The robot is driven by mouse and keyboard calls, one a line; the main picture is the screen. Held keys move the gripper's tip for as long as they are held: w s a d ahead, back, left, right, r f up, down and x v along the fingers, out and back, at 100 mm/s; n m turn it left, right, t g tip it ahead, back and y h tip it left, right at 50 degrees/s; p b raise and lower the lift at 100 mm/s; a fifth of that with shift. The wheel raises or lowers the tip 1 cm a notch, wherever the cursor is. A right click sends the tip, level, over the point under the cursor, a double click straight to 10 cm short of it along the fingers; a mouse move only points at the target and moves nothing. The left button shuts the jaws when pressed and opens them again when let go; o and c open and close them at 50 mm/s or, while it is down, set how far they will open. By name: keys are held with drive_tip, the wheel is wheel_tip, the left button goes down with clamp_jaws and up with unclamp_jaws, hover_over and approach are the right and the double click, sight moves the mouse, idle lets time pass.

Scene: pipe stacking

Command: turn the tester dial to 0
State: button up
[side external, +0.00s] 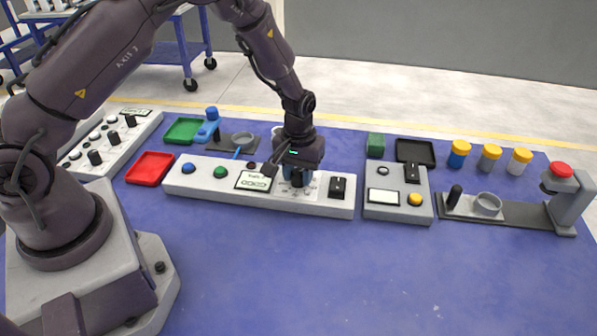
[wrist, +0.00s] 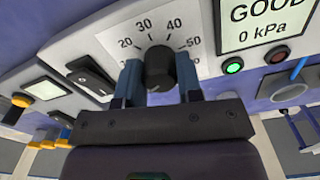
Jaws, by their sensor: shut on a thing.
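The tester dial is a black round knob (wrist: 158,66) on a white scale plate in the wrist view; 20, 30, 40 and 50 can be read around its upper side. A small pale mark shows low on the knob, but the exact setting is unclear. My gripper (wrist: 160,82) has one blue finger on each side of the knob and is shut on it. In the side view my gripper (side external: 297,177) comes down over the dial on the long white panel (side external: 325,207) and hides most of it. The tester screen (wrist: 265,24) reads GOOD, 0 kPa.
The panel also carries a black switch (side external: 338,187), a green button (side external: 220,171) and a blue button (side external: 188,167). A grey box (side external: 398,208) with a yellow button stands to the right. Red (side external: 150,168) and green (side external: 184,130) trays lie left. The blue table front is clear.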

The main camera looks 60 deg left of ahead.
sight(299, 171)
drive_tip(key=shift+w+r, duration=0.1)
drive_tip(key=o, duration=0.9)
wheel_tip(299, 171, up, 13)
drive_tip(key=shift+f, duration=0.1)
drive_tip(key=s+r+m+t, duration=0.2)
drive_tip(key=s+r, duration=0.4)
drive_tip(key=s, duration=0.1)
drive_tip(key=s+d+r+m+t, duration=0.1)
drive_tip(key=s+r+m, duration=0.1)
drive_tip(key=s+r, duration=0.4)
drive_tip(key=s+d+r+m+t, duration=0.1)
drive_tip(key=s+r+m+t, duration=0.1)
drive_tip(key=s+r, duration=0.4)
drive_tip(key=shift+s+m+t, duration=0.3)
drive_tip(key=shift+s+m, duration=0.2)
drive_tip(key=shift+s, duration=1.15)
